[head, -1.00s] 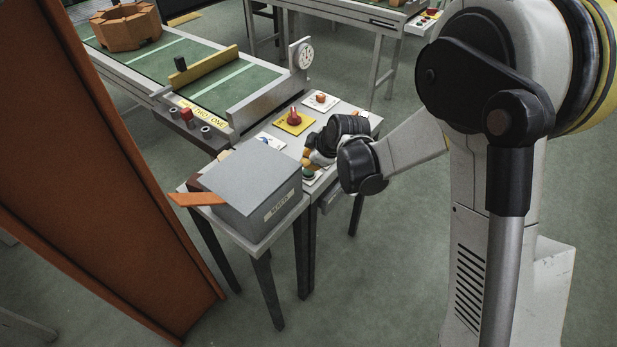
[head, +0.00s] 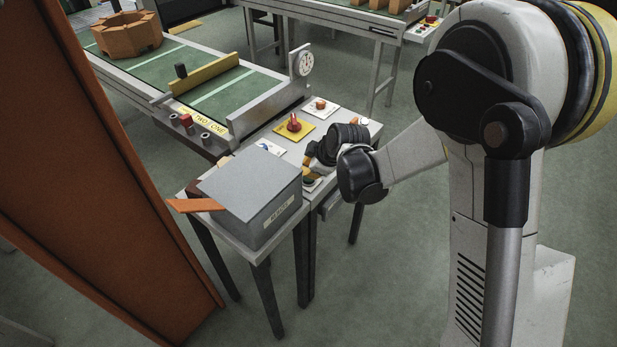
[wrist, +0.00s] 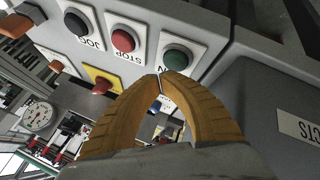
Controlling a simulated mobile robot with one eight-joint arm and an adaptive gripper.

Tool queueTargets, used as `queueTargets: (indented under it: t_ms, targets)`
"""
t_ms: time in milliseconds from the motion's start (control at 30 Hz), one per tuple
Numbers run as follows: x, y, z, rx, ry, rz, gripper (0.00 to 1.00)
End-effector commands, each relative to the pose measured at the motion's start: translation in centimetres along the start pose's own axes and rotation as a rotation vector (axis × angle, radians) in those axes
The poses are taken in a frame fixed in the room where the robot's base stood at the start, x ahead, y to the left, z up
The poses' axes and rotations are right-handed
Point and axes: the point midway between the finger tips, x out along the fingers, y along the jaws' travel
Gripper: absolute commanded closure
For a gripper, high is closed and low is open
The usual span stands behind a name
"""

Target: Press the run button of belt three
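A green button (wrist: 178,57) on a white plate shows in the wrist view, its label mostly hidden by my fingers, with a final "N" visible. Beside it are a red button (wrist: 123,40) labelled STOP and a black button (wrist: 77,22) labelled JOG. My gripper (wrist: 160,76) is shut and empty, its two orange fingertips together just beside the green button in the picture; I cannot tell whether they touch it. In the head view, my gripper (head: 308,178) is low over the near end of the control panel (head: 340,121), hiding the green button.
A grey box (head: 250,190) stands on a small table right beside the panel. A red knob (head: 293,123) on a yellow plate sits farther along the panel. A green belt (head: 170,68) carrying an orange octagonal ring (head: 127,35) lies behind. An orange-brown upright (head: 100,170) fills the left.

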Motion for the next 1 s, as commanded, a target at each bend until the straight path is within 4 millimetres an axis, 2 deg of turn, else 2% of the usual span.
queueTargets:
  t_ms: [1000]
  targets:
    - [0.67, -0.36, 0.36, 0.0, 0.0, 0.0, 1.0]
